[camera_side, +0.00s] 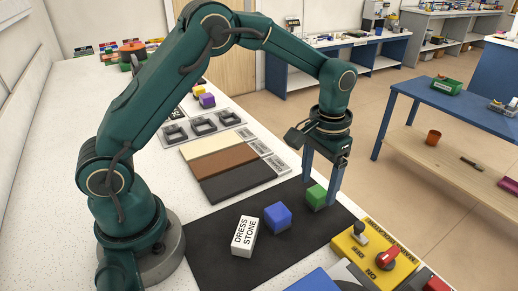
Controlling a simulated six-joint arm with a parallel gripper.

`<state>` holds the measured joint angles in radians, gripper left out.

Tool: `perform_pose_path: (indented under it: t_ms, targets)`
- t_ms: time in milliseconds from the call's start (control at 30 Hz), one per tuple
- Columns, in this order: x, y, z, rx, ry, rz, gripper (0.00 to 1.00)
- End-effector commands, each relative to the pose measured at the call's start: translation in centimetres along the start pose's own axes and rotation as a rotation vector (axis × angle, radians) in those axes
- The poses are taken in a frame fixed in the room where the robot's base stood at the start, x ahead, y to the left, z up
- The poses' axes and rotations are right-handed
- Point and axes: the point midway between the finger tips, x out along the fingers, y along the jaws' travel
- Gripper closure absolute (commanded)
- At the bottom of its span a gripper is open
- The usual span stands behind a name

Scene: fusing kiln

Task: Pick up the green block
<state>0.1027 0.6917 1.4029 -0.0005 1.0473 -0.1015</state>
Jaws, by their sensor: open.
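The green block (316,196) sits on the black mat (205,245) near its right edge. My gripper (319,192) points down at the green block, its two blue fingers apart. One finger stands to the left of the block and the other to its right, with the tips near the block's height. I cannot tell whether the fingers touch it. The block appears to rest on the mat.
A blue block (278,217) and a white "DRESS STONE" block (244,236) stand on the mat to the left. A yellow control box (375,252) with a red knob is at the lower right. Cream, brown and black slabs (223,160) lie behind.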

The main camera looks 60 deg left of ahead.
Motion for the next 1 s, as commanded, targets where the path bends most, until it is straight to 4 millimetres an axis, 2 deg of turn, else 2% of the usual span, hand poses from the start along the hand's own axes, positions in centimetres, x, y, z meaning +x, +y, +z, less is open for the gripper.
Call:
perform_pose_path:
  t_ms: [100, 233, 567, 600, 767, 1000]
  targets:
    - [1.6, 0.0, 0.1, 0.000, -0.004, 0.000, 0.21]
    - [2.8, 0.0, 0.1, 0.000, -0.002, 0.001, 0.21]
    - [3.2, 0.0, 0.0, 0.000, 0.001, 0.001, 0.21]
    - [3.2, 0.0, 0.0, 0.000, 0.001, 0.001, 0.37]
    - [3.2, 0.0, 0.0, 0.000, 0.001, 0.001, 0.98]
    - [3.1, 0.0, 0.0, 0.000, 0.002, 0.001, 1.00]
